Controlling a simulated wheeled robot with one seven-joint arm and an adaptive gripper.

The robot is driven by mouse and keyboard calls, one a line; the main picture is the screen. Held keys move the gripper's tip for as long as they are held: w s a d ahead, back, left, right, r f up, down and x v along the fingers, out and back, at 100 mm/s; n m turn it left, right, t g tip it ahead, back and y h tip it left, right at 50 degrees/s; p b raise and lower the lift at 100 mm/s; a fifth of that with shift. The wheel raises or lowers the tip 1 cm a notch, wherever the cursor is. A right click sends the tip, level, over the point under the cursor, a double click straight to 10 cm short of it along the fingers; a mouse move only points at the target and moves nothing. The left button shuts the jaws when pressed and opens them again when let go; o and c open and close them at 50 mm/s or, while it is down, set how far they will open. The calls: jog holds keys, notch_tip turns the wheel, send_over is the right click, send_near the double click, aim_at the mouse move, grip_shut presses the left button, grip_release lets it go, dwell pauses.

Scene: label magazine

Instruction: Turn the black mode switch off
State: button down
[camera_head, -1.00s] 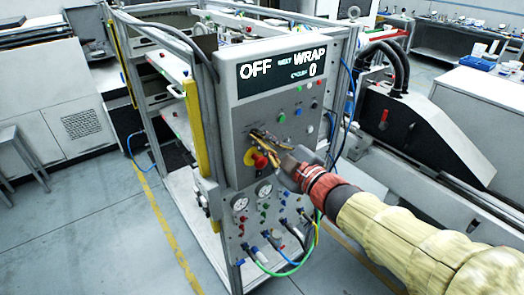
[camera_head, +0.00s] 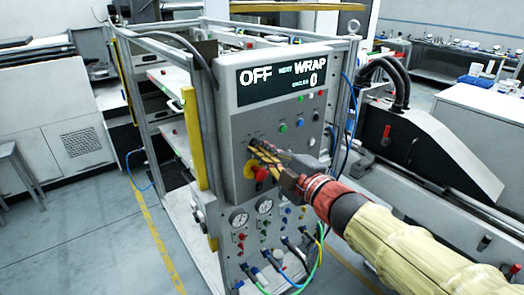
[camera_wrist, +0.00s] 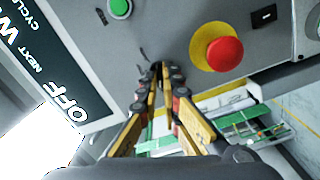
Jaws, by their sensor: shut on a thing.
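The control panel (camera_head: 240,120) has a dark display (camera_head: 285,78) at its top, reading OFF, NEXT WRAP and a zero cycle count. My gripper (camera_head: 256,146) reaches the panel from the right, with its yellow fingers just above the red emergency button. In the wrist view my gripper (camera_wrist: 160,75) has its fingertips drawn together against the panel, shut on the black mode switch (camera_wrist: 157,66). The switch is almost wholly hidden between the fingertips, so its pointing direction cannot be told.
A red emergency button (camera_wrist: 224,53) on a yellow disc lies close to the fingers. A green button (camera_wrist: 119,8) sits on the panel on the other side. Gauges (camera_head: 240,218), hoses (camera_head: 300,280) and fittings fill the lower panel. Open floor (camera_head: 95,235) lies to the left.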

jog(key=c, duration=2.1)
grip_release()
jog(key=shift+o, duration=0.5)
jog(key=v, duration=1.2)
